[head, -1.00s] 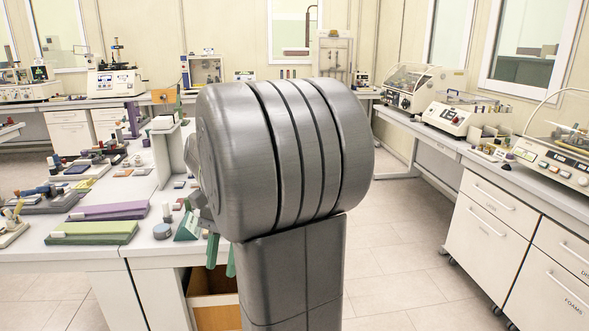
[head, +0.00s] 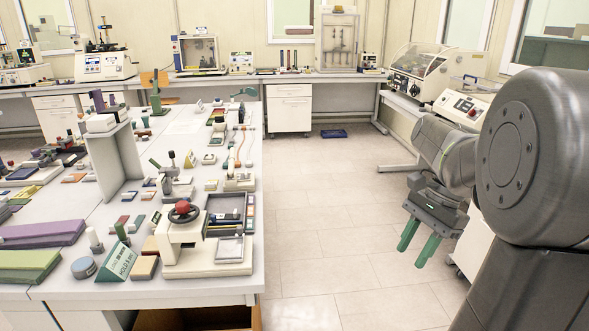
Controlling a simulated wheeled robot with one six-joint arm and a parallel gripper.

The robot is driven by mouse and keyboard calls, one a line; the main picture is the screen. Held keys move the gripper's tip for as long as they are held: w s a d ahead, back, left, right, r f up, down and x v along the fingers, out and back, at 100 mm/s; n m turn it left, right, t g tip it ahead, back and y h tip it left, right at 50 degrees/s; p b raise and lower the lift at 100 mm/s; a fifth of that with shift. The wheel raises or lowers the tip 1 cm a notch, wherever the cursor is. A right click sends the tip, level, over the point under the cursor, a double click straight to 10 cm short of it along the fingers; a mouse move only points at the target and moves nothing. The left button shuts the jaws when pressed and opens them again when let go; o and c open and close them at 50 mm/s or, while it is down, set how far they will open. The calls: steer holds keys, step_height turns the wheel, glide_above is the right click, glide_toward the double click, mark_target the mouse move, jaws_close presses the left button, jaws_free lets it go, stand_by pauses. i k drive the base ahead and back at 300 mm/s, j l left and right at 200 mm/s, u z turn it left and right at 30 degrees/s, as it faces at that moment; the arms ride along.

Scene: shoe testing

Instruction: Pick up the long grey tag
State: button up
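I cannot single out a long grey tag among the many small pieces on the white table (head: 200,290). My gripper (head: 411,258) hangs over the open floor to the right of that table, pointing down. Its two green fingers are apart, with nothing visible between them. It is well away from the table.
A cream press with a red-topped handwheel (head: 183,212) stands at the table's near right corner, beside a dark grey tray (head: 228,210). A green sign (head: 117,263) and an upright grey panel (head: 118,160) stand to the left.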

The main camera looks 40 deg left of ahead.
mark_target(239, 175)
steer(key=i+u, duration=0.15)
steer(key=i, duration=0.3)
steer(key=i+l+u, duration=0.2)
steer(key=i, duration=0.25)
steer(key=i+j+u, duration=0.15)
steer(key=i+u, duration=0.25)
steer(key=i+j+u, duration=0.1)
steer(key=u, duration=0.35)
steer(key=i+l+u, duration=0.1)
steer(key=i+u, duration=0.3)
steer(key=i+l+u, duration=0.1)
steer(key=i+u, duration=0.15)
steer(key=u, duration=0.2)
steer(key=i+j+u, duration=0.15)
steer(key=i, duration=0.4)
steer(key=i+j+u, duration=0.15)
steer(key=i+j, duration=0.15)
steer(key=i, duration=0.2)
